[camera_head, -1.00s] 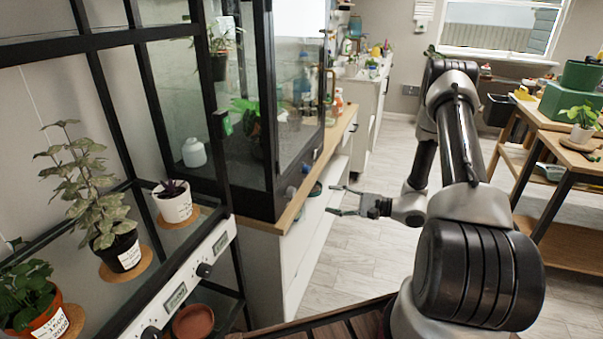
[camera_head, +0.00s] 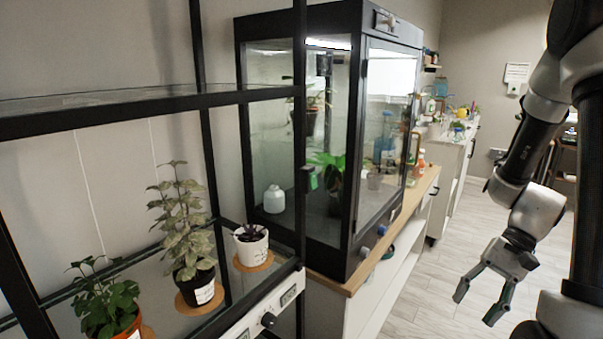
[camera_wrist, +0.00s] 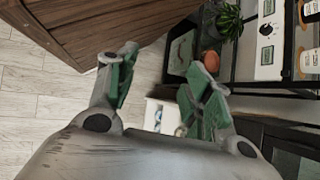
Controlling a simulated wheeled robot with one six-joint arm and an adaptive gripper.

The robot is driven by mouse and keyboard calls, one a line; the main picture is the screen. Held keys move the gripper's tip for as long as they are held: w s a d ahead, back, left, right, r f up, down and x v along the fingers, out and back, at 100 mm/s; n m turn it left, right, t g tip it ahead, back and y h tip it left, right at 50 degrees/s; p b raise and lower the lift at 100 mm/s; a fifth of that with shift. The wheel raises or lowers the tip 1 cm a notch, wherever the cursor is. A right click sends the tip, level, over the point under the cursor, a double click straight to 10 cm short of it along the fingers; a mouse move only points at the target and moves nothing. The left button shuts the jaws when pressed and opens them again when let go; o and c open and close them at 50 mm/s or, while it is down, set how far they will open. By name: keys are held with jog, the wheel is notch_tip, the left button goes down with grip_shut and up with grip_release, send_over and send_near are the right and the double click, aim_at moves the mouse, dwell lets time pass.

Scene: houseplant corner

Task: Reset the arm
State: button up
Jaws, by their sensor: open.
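My gripper (camera_head: 480,302) hangs at the right of the head view, over the tiled floor. Its two fingers are spread apart with nothing between them. In the wrist view my gripper (camera_wrist: 160,95) shows green pads on its inner finger faces, again with an empty gap. My arm folds down from the upper right of the head view. No object touches the fingers.
A black shelf rack (camera_head: 140,101) with potted plants (camera_head: 187,235) stands at the left. A glass cabinet (camera_head: 345,120) sits on a wood-topped counter (camera_head: 345,285). A dark wooden surface (camera_wrist: 95,25) is close in the wrist view. Open floor (camera_head: 425,270) lies right of the counter.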

jog(key=s+r+n+t+h, duration=0.2)
jog(key=r+n+t+h, duration=0.1)
jog(key=r, duration=0.7)
jog(key=s+r+n+t+h, duration=0.3)
jog(key=r+n+t+h, duration=0.1)
jog(key=r, duration=0.6)
jog(key=shift+s+d+r+t, duration=0.25)
jog(key=shift+d+t, duration=0.05)
jog(key=shift+t, duration=0.2)
